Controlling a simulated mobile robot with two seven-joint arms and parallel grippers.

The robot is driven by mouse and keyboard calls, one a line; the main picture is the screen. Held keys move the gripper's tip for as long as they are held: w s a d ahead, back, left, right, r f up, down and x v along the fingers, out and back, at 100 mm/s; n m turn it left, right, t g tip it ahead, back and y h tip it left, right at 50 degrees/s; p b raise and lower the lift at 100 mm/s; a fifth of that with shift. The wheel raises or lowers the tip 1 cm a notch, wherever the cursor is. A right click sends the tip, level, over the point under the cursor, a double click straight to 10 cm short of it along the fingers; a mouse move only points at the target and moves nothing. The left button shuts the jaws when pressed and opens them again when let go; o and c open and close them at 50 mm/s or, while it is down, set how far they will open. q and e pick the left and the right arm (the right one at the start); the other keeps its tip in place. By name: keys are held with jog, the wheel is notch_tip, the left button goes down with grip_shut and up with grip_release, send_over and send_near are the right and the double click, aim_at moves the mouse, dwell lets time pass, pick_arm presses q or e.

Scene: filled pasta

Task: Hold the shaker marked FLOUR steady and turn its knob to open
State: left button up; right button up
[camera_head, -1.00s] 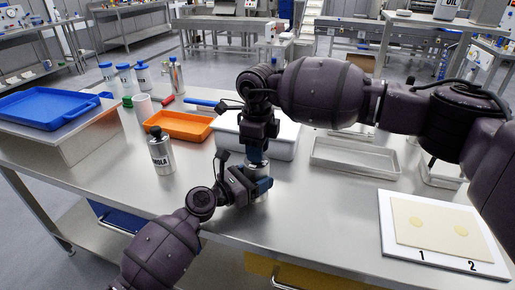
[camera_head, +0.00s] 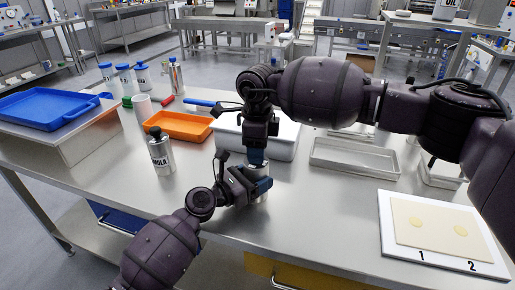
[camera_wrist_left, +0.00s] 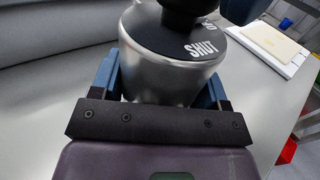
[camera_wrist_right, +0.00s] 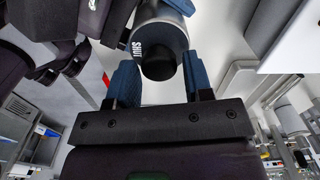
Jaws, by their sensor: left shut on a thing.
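The held shaker (camera_wrist_left: 160,82) is a silver cylinder with a dark lid in the left wrist view. Its lid reads SHUT, with another word partly hidden. No FLOUR marking shows. My left gripper (camera_head: 258,184) is shut around the shaker's body, which stands upright at the table. The black knob (camera_wrist_right: 158,66) is on top of the lid. My right gripper (camera_wrist_right: 160,82) points down from above, its blue fingers apart on either side of the knob, with gaps visible. In the head view my right gripper (camera_head: 257,160) hides most of the shaker's top.
Another silver shaker (camera_head: 160,153), its label ending in NOLA, stands to the left. An orange tray (camera_head: 182,137), a white bin (camera_head: 228,143) and a metal tray (camera_head: 352,168) lie behind. A white board (camera_head: 388,232) with a pasta sheet is at right.

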jog(key=shift+o, duration=1)
jog(key=shift+r, duration=0.15)
notch_tip(320, 180, up, 12)
pick_arm(q)
jog(key=o, duration=1.2)
